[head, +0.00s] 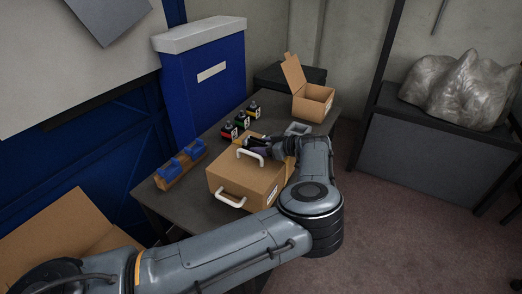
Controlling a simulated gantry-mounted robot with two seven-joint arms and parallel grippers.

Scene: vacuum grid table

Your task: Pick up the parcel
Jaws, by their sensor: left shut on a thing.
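The parcel (232,177) is a brown cardboard box with white handles. It is at the middle of the dark table (178,206). One white handle (237,201) is on its front side and another (250,154) is near its top edge. My left gripper (254,146) is at the far top side of the parcel, beside the upper handle, and is shut on the parcel. The fingertips are small and dark here, so the exact grip point is hard to see. My right gripper is not in view.
Several small bottles (240,121) stand behind the parcel. A wooden holder with blue parts (180,166) is at the table's left. An open carton (313,104) stands at the far end. A blue bin (207,85) is behind. A shelf with grey bags (455,88) is right.

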